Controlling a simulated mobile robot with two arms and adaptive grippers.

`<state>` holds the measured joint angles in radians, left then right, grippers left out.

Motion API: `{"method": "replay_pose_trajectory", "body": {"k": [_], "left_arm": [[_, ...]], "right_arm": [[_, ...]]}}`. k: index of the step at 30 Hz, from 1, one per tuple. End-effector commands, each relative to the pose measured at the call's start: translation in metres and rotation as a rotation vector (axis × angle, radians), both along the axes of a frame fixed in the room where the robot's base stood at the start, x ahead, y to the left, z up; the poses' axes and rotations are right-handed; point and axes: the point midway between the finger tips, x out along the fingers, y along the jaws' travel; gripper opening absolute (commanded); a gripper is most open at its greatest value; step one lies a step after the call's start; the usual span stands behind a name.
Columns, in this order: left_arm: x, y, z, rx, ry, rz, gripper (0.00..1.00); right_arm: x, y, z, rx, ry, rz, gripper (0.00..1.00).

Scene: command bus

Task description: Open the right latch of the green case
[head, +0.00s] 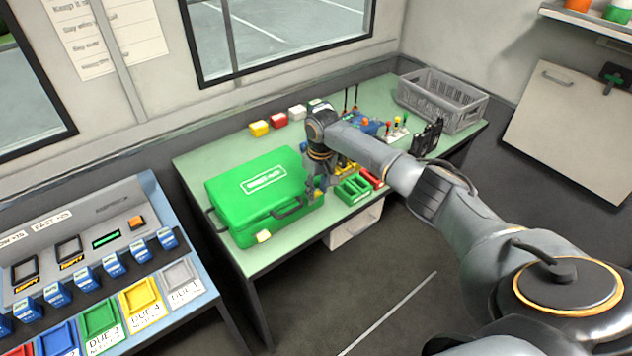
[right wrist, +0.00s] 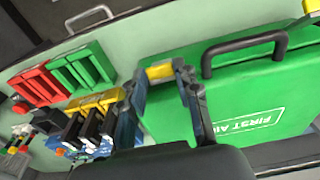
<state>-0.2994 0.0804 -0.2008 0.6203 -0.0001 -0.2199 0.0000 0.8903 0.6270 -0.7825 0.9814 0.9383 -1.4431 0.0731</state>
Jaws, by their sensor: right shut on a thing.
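The green case (head: 245,190) lies shut on the green table, its handle (head: 287,210) towards the table's front edge. Its yellow left latch (head: 264,237) shows at the near left corner. My right gripper (head: 318,184) is at the right end of the case's front and hides the right latch in the head view. In the right wrist view the yellow right latch (right wrist: 159,71) sits between the two fingers of my right gripper (right wrist: 163,76), which is shut on it. The case's lettered lid (right wrist: 240,95) is to the right there. My left gripper is not in view.
Green trays (head: 353,187) and a red tray (head: 372,177) stand just right of the case. A grey crate (head: 442,98) is at the table's far right. Small yellow, red and white boxes (head: 279,120) stand behind the case. A button console (head: 110,260) is at the left.

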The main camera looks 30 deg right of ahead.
Motion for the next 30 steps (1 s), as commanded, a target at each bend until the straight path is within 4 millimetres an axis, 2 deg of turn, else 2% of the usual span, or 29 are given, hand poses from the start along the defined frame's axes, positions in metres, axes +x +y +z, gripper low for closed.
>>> {"method": "replay_pose_trajectory", "body": {"k": [1, 3, 10, 21, 30], "left_arm": [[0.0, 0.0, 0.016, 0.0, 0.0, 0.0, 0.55], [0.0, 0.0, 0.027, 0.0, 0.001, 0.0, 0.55], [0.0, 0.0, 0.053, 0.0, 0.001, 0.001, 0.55], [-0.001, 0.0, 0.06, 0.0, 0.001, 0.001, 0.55], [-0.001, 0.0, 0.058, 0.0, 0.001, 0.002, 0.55]], "right_arm": [[-0.005, 0.0, 0.005, 0.003, -0.022, 0.001, 0.0], [-0.009, -0.001, 0.005, 0.006, -0.068, 0.001, 0.0], [-0.022, -0.001, -0.004, 0.021, -0.249, 0.001, 0.0], [-0.036, -0.002, -0.019, 0.041, -0.506, 0.0, 0.0], [-0.039, -0.003, -0.024, 0.047, -0.604, -0.001, 0.0]]}}
